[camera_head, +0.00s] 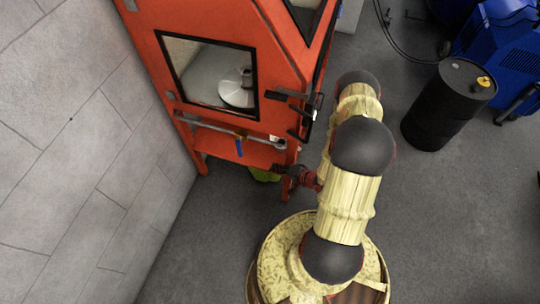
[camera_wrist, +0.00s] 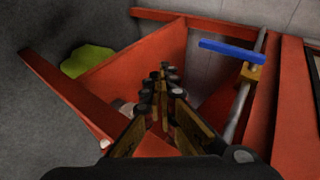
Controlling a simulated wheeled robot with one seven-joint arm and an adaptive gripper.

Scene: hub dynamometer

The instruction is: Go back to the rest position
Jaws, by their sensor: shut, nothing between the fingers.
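My gripper (camera_wrist: 164,75) shows in the wrist view with its dark, brown-sided fingers close together and nothing between them. It is in front of the lower red frame of the orange-red machine (camera_head: 205,18). A blue handle (camera_wrist: 232,50) on a metal rod (camera_wrist: 240,105) lies to the right of the fingers, apart from them. In the head view the blue handle (camera_head: 239,147) hangs below the machine's window. My arm bends over beside the machine's right side, and its upper links partly hide what is beyond them.
A black drum (camera_head: 440,110) and a blue machine (camera_head: 500,45) stand at the right. A grey block wall (camera_head: 75,130) runs along the left. A yellow-green thing (camera_wrist: 88,61) lies under the red frame. The grey floor (camera_head: 455,220) at lower right is clear.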

